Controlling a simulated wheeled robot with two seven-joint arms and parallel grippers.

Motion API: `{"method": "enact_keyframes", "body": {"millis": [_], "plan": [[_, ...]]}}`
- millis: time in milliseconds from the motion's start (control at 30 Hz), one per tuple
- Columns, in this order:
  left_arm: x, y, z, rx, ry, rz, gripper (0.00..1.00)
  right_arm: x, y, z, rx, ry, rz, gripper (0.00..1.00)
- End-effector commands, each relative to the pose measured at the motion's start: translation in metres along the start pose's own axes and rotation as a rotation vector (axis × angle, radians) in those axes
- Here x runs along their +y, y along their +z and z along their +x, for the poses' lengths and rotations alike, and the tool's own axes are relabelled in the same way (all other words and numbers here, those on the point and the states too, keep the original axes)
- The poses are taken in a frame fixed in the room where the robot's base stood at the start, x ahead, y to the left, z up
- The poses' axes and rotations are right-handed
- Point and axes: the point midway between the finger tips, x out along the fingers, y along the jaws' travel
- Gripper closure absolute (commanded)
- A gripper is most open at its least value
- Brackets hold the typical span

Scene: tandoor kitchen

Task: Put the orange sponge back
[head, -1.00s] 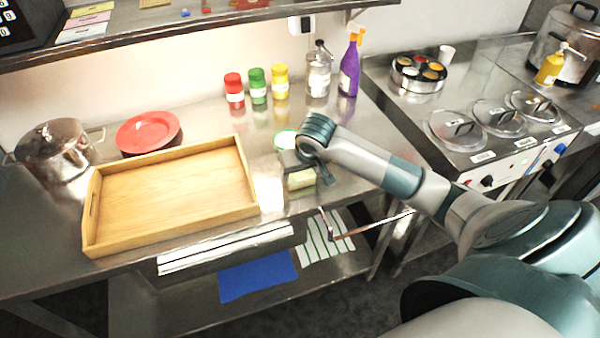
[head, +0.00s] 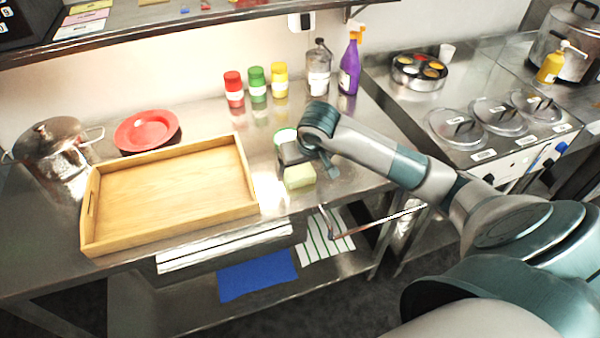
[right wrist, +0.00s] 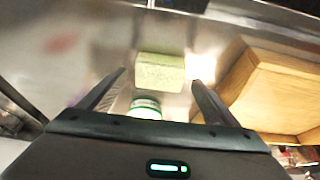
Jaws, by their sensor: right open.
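A pale yellow-green sponge-like block (head: 299,177) lies on the steel counter, right of the wooden tray. It also shows in the right wrist view (right wrist: 160,72). I see no block that looks orange. My right gripper (head: 311,160) is just behind and above the block, pointing down. In the right wrist view my right gripper (right wrist: 158,78) has its two fingers spread, with the block ahead between the tips and nothing visibly held. A green-rimmed white container (head: 285,135) stands behind the gripper, partly hidden by it. My left gripper is not in view.
The wooden tray (head: 165,238) is empty and close on the left. Red, green and yellow jars (head: 257,84), a clear bottle (head: 318,68) and a purple spray bottle (head: 349,68) stand at the back. Cloths (head: 258,276) lie on the lower shelf.

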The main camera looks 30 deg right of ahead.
Motion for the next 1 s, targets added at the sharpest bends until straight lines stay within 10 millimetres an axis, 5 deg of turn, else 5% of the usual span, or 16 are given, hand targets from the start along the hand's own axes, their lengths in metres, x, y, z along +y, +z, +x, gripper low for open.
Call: {"method": "enact_keyframes", "body": {"millis": [500, 1000], "plan": [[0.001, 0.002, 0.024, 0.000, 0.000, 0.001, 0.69, 0.000, -0.001, -0.081, 0.002, 0.000, 0.000, 0.16], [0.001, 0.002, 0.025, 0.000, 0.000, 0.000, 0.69, 0.000, 0.000, -0.090, 0.000, 0.000, 0.000, 0.16]]}}
